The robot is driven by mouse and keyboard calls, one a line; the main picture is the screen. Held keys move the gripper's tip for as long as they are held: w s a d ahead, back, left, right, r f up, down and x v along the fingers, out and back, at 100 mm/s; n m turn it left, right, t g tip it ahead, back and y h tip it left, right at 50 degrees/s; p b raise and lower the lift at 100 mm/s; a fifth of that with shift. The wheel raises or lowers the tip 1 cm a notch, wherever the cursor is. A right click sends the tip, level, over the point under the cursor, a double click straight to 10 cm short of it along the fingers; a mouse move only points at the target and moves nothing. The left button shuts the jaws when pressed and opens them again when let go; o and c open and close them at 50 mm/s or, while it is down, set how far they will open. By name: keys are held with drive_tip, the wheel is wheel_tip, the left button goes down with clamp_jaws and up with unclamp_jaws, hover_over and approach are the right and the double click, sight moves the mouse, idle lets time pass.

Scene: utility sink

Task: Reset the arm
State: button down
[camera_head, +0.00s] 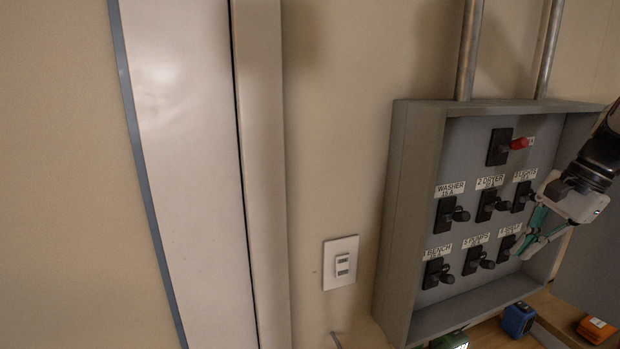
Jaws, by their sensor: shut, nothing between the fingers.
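My gripper (528,243) is at the right side of the view, in front of the lower right part of a grey breaker box (413,200). Its greenish fingers are shut with nothing between them. They point left toward the lower right switch (506,250), and I cannot tell whether they touch it. My dark arm comes in from the right edge. The box holds several black switches with white labels, such as the washer switch (451,213). A switch with a red handle (518,143) sits alone at the top.
Two metal conduits (470,50) rise from the box. A white wall switch (341,262) is left of it. Below are a wooden surface (489,335), a blue item (518,319), a green item (452,341) and an orange item (596,329). A pale door panel (185,150) stands at left.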

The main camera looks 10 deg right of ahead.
drive_tip(key=s+a+r+n+h, duration=0.15)
drive_tip(key=a+n, duration=0.25)
drive_tip(key=a, duration=0.5)
drive_tip(key=s+a+r+n+h, duration=0.15)
drive_tip(key=a+n, duration=0.25)
drive_tip(key=a, duration=0.6)
drive_tip(key=s+a+f+n+t+b, duration=0.1)
drive_tip(key=s+a+n+t, duration=0.2)
drive_tip(key=s+a+n, duration=0.3)
drive_tip(key=a+n, duration=0.2)
drive_tip(key=a, duration=0.2)
drive_tip(key=shift+s+a+f+b, duration=0.2)
drive_tip(key=shift+s+f+b, duration=0.1)
drive_tip(key=shift+r, duration=0.1)
